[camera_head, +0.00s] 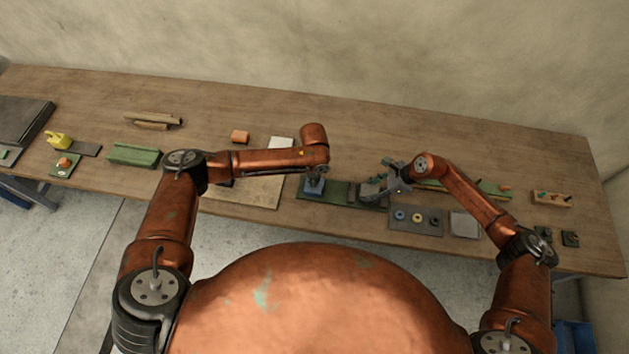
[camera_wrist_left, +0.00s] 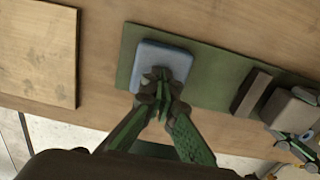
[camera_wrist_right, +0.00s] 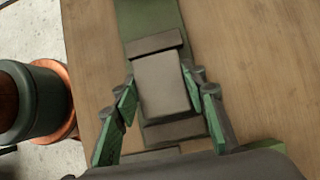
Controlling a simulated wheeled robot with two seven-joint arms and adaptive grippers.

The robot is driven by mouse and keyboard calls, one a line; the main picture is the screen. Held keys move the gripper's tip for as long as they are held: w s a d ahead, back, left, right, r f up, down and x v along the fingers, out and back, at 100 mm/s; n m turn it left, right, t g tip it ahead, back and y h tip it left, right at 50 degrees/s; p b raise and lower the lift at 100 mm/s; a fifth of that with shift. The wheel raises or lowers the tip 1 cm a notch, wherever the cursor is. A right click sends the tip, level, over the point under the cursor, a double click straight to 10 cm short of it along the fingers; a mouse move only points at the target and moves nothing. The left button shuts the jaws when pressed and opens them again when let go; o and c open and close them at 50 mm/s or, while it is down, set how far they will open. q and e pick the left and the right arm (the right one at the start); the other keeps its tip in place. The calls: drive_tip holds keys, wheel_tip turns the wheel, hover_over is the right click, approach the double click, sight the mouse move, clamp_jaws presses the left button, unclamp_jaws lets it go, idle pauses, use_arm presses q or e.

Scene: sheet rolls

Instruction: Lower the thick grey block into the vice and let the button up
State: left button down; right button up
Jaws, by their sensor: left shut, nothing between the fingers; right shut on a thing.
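The blue button (camera_wrist_left: 160,62) sits on the green base plate (camera_wrist_left: 205,52) of the vice; it also shows in the head view (camera_head: 314,188). My left gripper (camera_wrist_left: 161,78) is shut and empty, its tips over the button and seemingly on it. The thick grey block (camera_wrist_right: 162,85) is between the fingers of my right gripper (camera_wrist_right: 164,92), which is shut on it. In the right wrist view one dark vice jaw (camera_wrist_right: 154,43) lies beyond the block and another (camera_wrist_right: 172,131) on the near side. I cannot tell how deep the block sits.
A wooden board (camera_head: 250,192) lies left of the vice. A grey tray (camera_head: 416,229) with several rings and a pale square plate (camera_head: 464,224) lie in front of my right gripper. Other fixtures stand along both sides; the back of the table is mostly clear.

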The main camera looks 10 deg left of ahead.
use_arm(q)
drive_tip(key=shift+s+f, duration=0.1)
drive_tip(key=shift+f, duration=0.05)
use_arm(e)
drive_tip(key=shift+f, duration=0.85)
drive_tip(key=o, duration=1.4)
drive_tip(key=shift+c, duration=0.2)
drive_tip(key=shift+o, duration=0.7)
drive_tip(key=shift+r, duration=4.5)
use_arm(q)
wheel_tip(320, 180, up, 9)
drive_tip(key=p, duration=0.7)
drive_tip(key=shift+p, duration=0.4)
use_arm(e)
wheel_tip(320, 180, up, 8)
drive_tip(key=shift+r, duration=0.25)
